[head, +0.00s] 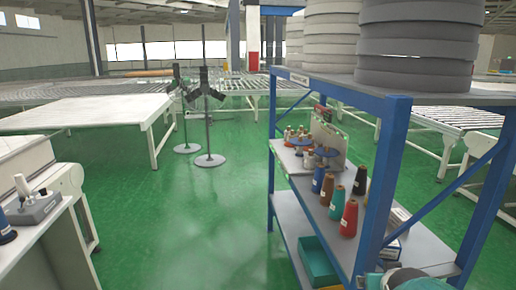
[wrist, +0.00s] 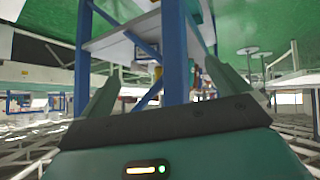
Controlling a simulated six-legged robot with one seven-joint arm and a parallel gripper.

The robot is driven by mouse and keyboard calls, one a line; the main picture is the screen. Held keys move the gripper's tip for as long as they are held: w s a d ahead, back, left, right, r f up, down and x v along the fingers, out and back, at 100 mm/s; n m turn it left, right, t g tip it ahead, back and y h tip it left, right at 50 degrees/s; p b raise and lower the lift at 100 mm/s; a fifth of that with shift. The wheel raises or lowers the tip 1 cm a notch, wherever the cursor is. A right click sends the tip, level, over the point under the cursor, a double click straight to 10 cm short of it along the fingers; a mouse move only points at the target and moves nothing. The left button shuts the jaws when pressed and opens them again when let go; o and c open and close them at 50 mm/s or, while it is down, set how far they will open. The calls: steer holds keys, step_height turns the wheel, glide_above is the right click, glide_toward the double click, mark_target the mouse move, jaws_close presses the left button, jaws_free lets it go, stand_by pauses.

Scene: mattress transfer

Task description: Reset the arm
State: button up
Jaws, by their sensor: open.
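My gripper (wrist: 161,68) shows in the wrist view, with its two grey-green fingers spread wide apart. Nothing is held between them. The wrist picture is upside down, and a blue-framed rack (wrist: 177,60) appears beyond the fingers. In the head view my gripper cannot be made out; only a teal and grey piece, seemingly of my arm, shows at the bottom right edge, in front of the blue rack (head: 392,150). How far the fingers are from the rack cannot be told.
The rack holds several thread cones (head: 348,218), a teal bin (head: 318,262) and stacked grey rolls (head: 418,45) on top. A white machine table (head: 40,160) stands at left. Two black stands (head: 209,120) are farther back. Green floor (head: 185,225) is clear between table and rack.

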steer(key=s+a+r+n+g+y, duration=0.1)
steer(key=s+a+r, duration=0.1)
steer(key=s+a, duration=0.5)
steer(key=s+a+r+g+y, duration=0.2)
steer(key=s+a+r, duration=0.1)
steer(key=s+a, duration=0.4)
steer(key=shift+n, duration=0.4)
steer(key=shift+d, duration=0.1)
